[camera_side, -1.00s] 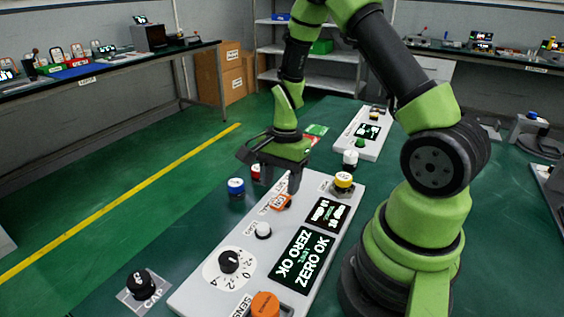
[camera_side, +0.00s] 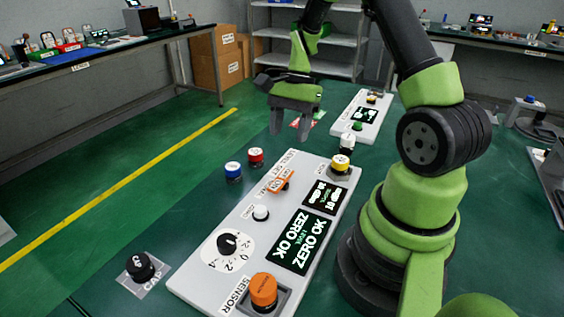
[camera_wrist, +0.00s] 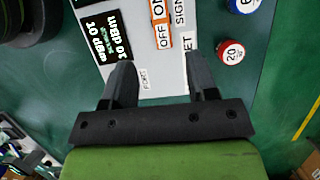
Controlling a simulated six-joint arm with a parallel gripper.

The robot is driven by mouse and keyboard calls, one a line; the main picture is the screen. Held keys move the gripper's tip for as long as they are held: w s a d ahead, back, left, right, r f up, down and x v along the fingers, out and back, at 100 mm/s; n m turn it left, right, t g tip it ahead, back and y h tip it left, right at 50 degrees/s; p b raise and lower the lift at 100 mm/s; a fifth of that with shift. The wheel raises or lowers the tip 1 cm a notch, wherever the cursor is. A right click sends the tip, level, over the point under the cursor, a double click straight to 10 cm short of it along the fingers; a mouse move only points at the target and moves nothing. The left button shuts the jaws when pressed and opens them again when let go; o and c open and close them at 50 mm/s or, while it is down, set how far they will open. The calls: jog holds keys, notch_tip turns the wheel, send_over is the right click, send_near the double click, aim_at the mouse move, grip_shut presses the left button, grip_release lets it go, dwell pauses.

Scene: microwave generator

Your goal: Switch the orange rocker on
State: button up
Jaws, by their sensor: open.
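The orange rocker (camera_side: 280,181) sits near the far end of the white panel (camera_side: 215,270), beside a small dark screen. In the wrist view the orange rocker (camera_wrist: 161,28) shows at the top, with ON and OFF labels beside it; its top is cut off by the frame edge. Which way the rocker is tipped I cannot tell. My gripper (camera_side: 290,130) is open and empty, raised above and beyond the far end of the panel.
Screens (camera_side: 303,240) reading ZERO OK, a white button (camera_side: 260,213), a black dial (camera_side: 228,243) and an orange SENSOR knob (camera_side: 264,290) are on the panel. A yellow-topped knob (camera_side: 340,163) stands at its far right. Blue (camera_side: 233,171) and red (camera_side: 256,157) caps stand left.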

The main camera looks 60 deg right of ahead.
aim_at(281, 179)
jog(key=shift+d+f+y, duration=0.15)
jog(key=shift+f+y, duration=0.15)
jog(key=shift+f, duration=0.1)
jog(key=x, duration=0.9)
jog(key=shift+d+r, duration=0.1)
jog(key=c, duration=0.9)
jog(key=shift+a+h, duration=0.15)
jog(key=shift+h, duration=0.55)
jog(key=shift+a+h, duration=0.2)
jog(key=shift+h, duration=0.5)
jog(key=o, duration=0.9)
